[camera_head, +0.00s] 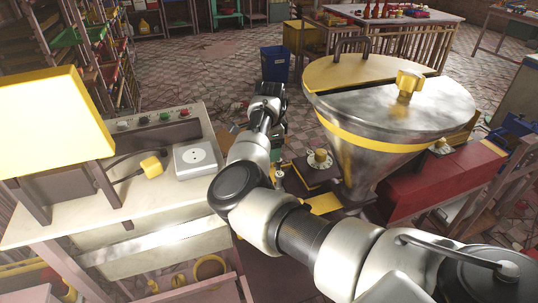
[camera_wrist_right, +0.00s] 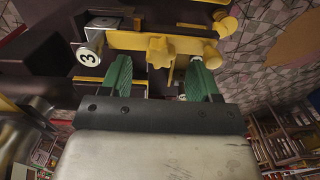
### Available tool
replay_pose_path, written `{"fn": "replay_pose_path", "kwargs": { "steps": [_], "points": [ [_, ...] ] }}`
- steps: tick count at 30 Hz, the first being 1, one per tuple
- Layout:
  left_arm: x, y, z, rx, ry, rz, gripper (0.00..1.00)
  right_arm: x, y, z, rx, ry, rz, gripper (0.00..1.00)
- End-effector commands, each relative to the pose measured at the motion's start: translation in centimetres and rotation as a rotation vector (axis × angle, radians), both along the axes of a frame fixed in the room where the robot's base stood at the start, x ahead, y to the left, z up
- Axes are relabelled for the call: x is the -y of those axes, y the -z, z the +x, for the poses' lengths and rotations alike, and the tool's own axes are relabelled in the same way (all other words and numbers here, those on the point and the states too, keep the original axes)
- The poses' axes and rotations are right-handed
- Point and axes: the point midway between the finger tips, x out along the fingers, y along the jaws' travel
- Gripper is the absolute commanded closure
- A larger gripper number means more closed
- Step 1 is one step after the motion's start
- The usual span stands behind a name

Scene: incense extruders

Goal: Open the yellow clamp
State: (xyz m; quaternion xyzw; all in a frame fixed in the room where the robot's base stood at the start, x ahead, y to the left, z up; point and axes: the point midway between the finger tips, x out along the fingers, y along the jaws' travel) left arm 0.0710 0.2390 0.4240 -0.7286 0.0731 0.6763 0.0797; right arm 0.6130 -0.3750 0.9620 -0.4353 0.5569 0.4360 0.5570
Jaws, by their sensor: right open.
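The wrist view shows a yellow bar (camera_wrist_right: 130,40) with a star-shaped yellow knob (camera_wrist_right: 158,48) at its middle, which looks like the yellow clamp. It lies across a dark machine part. My right gripper (camera_wrist_right: 159,66) is open, with its two green fingers spread on either side of the star knob and nothing visibly held. I cannot tell whether the fingers touch the bar. In the head view my right arm reaches from the lower right to the middle, and the clamp cannot be made out clearly there. My left gripper is not in view.
A steel hopper (camera_head: 390,115) with a yellow lid stands right of my arm, above a red box (camera_head: 440,185). A bench (camera_head: 60,225) with a white socket box (camera_head: 197,160) and yellow plug (camera_head: 151,166) is at left. A blue bin (camera_head: 275,66) stands behind. Open tiled floor lies beyond.

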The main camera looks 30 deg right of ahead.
Motion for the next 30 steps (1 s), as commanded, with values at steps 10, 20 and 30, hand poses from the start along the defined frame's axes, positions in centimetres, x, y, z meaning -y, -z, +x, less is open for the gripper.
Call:
{"fn": "replay_pose_path", "kwargs": {
  "steps": [10, 20, 30],
  "points": [
    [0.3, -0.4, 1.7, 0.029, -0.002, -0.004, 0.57, 0.0, 3.3, 0.0, 0.0, -0.001, 0.0, 0.39],
    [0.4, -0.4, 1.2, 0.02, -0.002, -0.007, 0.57, 0.0, 3.4, 0.0, 0.0, 0.0, 0.0, 0.51],
    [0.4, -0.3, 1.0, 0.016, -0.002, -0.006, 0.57, 0.0, 3.4, 0.0, 0.0, 0.0, 0.0, 1.0]
  ]
}}
